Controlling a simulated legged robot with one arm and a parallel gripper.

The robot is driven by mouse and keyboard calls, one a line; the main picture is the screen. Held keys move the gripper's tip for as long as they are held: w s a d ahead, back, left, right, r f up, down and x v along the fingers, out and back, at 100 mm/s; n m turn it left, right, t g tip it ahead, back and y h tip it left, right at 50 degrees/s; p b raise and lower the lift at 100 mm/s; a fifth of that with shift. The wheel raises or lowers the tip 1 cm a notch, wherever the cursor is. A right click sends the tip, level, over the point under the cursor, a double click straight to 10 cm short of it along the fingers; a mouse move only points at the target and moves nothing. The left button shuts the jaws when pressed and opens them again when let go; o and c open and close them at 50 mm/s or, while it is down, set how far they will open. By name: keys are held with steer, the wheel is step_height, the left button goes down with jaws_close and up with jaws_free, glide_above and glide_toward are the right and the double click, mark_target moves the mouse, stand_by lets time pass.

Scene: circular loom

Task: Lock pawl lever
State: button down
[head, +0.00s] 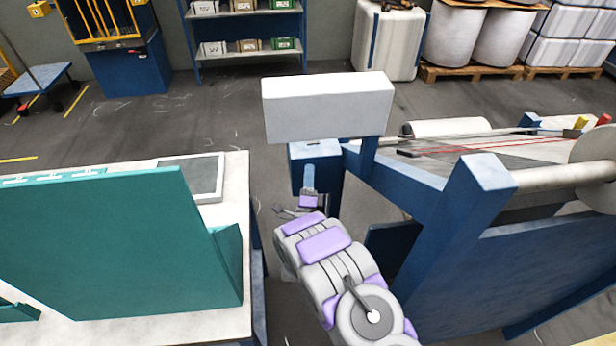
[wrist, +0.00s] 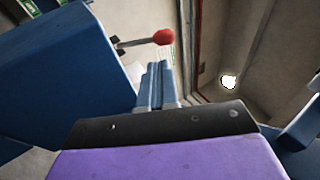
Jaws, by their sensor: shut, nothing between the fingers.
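The pawl lever shows in the wrist view as a short metal stem with a red ball knob (wrist: 163,37). It stands out from a dark blue housing (wrist: 55,75) on the left. My gripper (wrist: 160,68) is shut and empty, its blue-grey fingertips just below the knob in the picture, with a small gap visible between them. In the head view my gripper (head: 308,168) reaches to the front of the blue housing (head: 328,152) on the loom's near left corner. The lever cannot be made out in the head view.
A white box (head: 328,108) sits above the housing. The loom's blue frame (head: 475,200) stands to the right, close beside my arm. A table (head: 235,190) with a teal panel (head: 100,240) is on the left. Open floor (head: 235,105) lies behind, before a shelf (head: 248,52).

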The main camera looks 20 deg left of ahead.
steer(key=b+x, duration=0.3)
steer(key=x, duration=0.8)
steer(key=shift+w+d, duration=0.15)
steer(key=shift+d+r, duration=0.1)
steer(key=shift+d, duration=0.1)
steer(key=shift+r, duration=0.1)
